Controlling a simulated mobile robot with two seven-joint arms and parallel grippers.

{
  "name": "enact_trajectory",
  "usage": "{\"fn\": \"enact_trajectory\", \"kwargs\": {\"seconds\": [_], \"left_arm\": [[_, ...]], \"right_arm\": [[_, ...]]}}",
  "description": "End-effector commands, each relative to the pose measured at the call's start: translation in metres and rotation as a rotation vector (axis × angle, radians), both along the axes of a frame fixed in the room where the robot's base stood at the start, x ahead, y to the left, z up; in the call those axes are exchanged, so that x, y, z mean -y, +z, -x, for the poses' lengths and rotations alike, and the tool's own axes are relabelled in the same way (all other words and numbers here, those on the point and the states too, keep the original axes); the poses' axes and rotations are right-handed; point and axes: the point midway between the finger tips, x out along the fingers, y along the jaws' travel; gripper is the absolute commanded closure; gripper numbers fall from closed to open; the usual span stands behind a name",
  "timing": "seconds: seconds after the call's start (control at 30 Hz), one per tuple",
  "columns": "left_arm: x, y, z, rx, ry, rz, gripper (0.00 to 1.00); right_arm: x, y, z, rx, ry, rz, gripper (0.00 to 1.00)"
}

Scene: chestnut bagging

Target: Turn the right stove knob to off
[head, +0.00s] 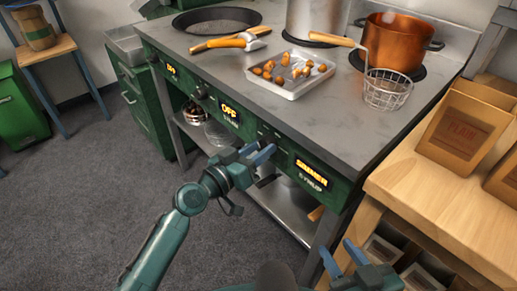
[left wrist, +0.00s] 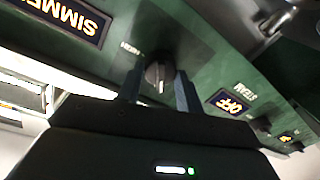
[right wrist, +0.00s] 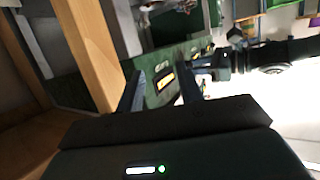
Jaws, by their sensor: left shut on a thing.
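The right stove knob (left wrist: 158,75) is dark and round with a pale pointer line. It sits between the fingers of my left gripper (left wrist: 160,88), which is shut on it. In the head view my left gripper (head: 262,157) is at the stove's front panel and hides the knob. The right display (head: 311,172) beside it reads SIMMER, with SYRUP below, and also shows in the left wrist view (left wrist: 68,18). My right gripper (head: 343,260) is open and empty, low near the wooden shelf; its spread fingers show in the right wrist view (right wrist: 163,92).
The middle display (head: 229,112) and left display (head: 171,70) read OFF. On the stove top (head: 340,128) stand a tray (head: 291,87) of chestnuts, a copper pot (head: 394,45) and a wire basket (head: 388,92). A wooden shelf (head: 430,190) is close on the right.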

Motion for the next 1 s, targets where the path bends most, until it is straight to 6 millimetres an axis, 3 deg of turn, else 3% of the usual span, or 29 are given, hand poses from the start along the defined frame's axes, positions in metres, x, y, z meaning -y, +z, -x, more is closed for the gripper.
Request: {"fn": "enact_trajectory", "kwargs": {"seconds": [0.27,1.0], "left_arm": [[-0.001,0.001,0.0,-0.095,0.001,0.093,0.87],[-0.002,0.002,-0.001,-0.562,0.002,0.561,0.87]], "right_arm": [[0.002,0.008,0.001,0.002,-0.009,-0.014,0.64],[0.014,0.042,0.006,0.022,-0.063,-0.077,0.64]]}}
